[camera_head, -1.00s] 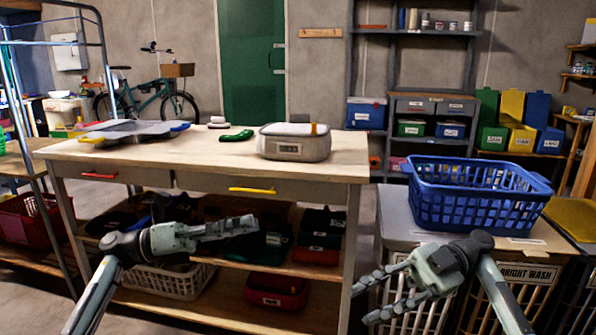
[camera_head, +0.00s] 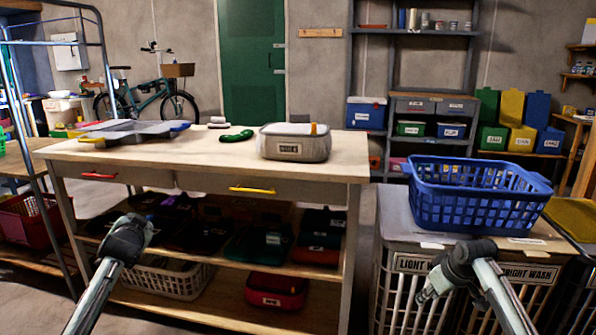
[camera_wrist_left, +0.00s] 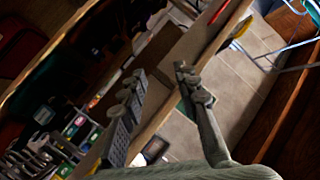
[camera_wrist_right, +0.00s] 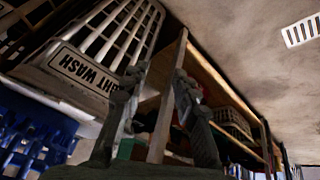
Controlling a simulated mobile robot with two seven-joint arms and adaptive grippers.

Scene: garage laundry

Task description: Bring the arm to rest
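My right arm comes in at the lower right of the head view, with its gripper (camera_head: 430,287) small and foreshortened in front of the light wash hamper (camera_head: 410,263). In the right wrist view the two fingers of my right gripper (camera_wrist_right: 157,84) stand apart with nothing between them. My left arm (camera_head: 112,262) comes in at the lower left of the head view, and its gripper is hidden behind the wrist there. In the left wrist view the fingers of my left gripper (camera_wrist_left: 156,82) are spread and empty. Neither gripper visibly touches anything.
The workbench (camera_head: 340,167) stands ahead, with a grey case (camera_head: 295,142) on top and bins on its lower shelves. A blue basket (camera_head: 478,196) sits on the hampers at right. A metal rack (camera_head: 62,22) stands at left. Floor shows between bench and hampers.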

